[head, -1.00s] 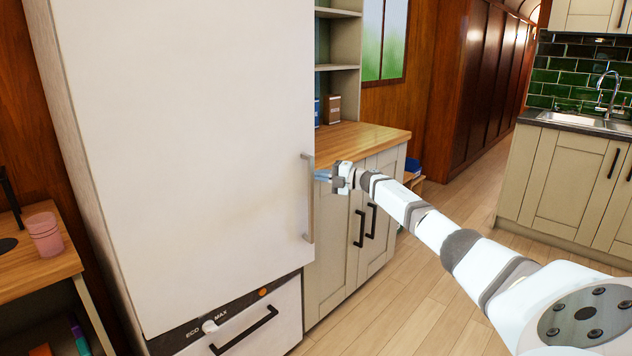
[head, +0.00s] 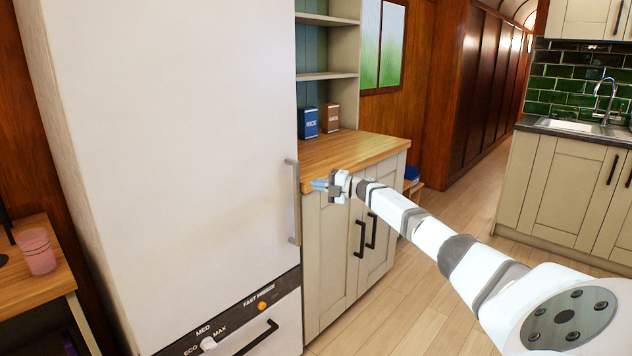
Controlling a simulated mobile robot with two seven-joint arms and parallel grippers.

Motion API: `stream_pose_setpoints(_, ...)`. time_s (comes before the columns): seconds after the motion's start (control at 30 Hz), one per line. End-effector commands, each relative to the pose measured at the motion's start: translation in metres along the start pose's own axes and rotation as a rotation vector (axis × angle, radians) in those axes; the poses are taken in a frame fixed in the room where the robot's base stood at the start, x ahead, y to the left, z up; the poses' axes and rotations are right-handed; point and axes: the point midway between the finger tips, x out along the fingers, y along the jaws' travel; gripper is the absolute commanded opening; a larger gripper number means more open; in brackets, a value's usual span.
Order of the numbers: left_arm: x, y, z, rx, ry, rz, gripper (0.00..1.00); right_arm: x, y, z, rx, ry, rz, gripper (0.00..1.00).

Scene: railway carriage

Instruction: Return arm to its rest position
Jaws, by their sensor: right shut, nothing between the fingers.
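My right arm reaches in from the lower right of the head view. Its gripper (head: 322,185) is shut and empty, in front of the wooden counter's front edge and just right of the fridge door's handle (head: 293,203). The gripper appears apart from the handle. The tall white fridge (head: 165,150) fills the left of the view, and its door is shut. My left gripper is not in view.
A wooden counter (head: 350,150) over a cabinet holds a blue box (head: 308,122) and a brown box (head: 331,118). A pink cup (head: 37,251) stands on a side table at left. A sink unit (head: 560,185) is at right. Open floor lies between.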

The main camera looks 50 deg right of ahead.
Motion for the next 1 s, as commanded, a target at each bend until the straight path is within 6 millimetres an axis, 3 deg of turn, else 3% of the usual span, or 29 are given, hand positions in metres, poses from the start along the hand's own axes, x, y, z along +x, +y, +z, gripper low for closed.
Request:
stream_pose_setpoints(0.03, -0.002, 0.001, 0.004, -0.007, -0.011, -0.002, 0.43, -0.017, 0.002, 0.009, -0.002, -0.009, -0.003, 0.0)
stream_pose_setpoints(0.1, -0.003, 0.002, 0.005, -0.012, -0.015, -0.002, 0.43, -0.033, 0.002, 0.014, -0.001, -0.008, -0.003, 0.0)
stream_pose_setpoints(0.4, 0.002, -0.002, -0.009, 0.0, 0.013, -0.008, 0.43, -0.079, 0.001, 0.032, -0.001, -0.006, 0.0, 0.0)
stream_pose_setpoints(0.8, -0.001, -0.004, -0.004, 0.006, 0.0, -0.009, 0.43, -0.088, 0.003, 0.035, -0.001, -0.005, 0.001, 0.0)
stream_pose_setpoints(0.87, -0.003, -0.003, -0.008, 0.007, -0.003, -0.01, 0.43, -0.088, 0.01, 0.035, -0.002, -0.005, 0.001, 0.0)
stream_pose_setpoints(1.0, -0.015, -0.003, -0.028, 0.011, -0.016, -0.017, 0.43, -0.088, 0.048, 0.035, -0.002, -0.005, 0.001, 0.0)
